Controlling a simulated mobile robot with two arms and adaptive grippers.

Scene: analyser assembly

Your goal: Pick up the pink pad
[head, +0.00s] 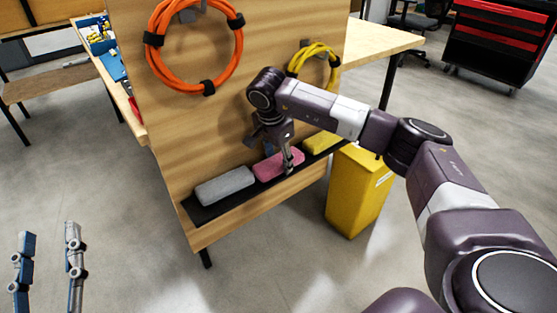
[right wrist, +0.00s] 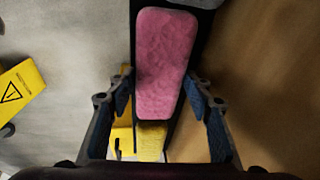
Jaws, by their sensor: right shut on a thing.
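The pink pad (head: 268,169) lies on a narrow black ledge (head: 200,214) on the wooden panel, between a grey pad (head: 224,186) and a yellow pad (head: 320,143). My right gripper (head: 287,166) comes down on the pink pad from above. In the right wrist view the pink pad (right wrist: 166,60) lies between the two fingers, and the gripper is shut on it. I see no clear gap under the pad. My left gripper (head: 48,232) is at the lower left, its fingers apart and empty, away from the ledge.
An orange cable coil (head: 232,60) and a yellow cable coil (head: 297,62) hang on the panel (head: 200,120) above the ledge. A yellow bin (head: 357,195) stands on the floor to the right of the panel. The floor in front is clear.

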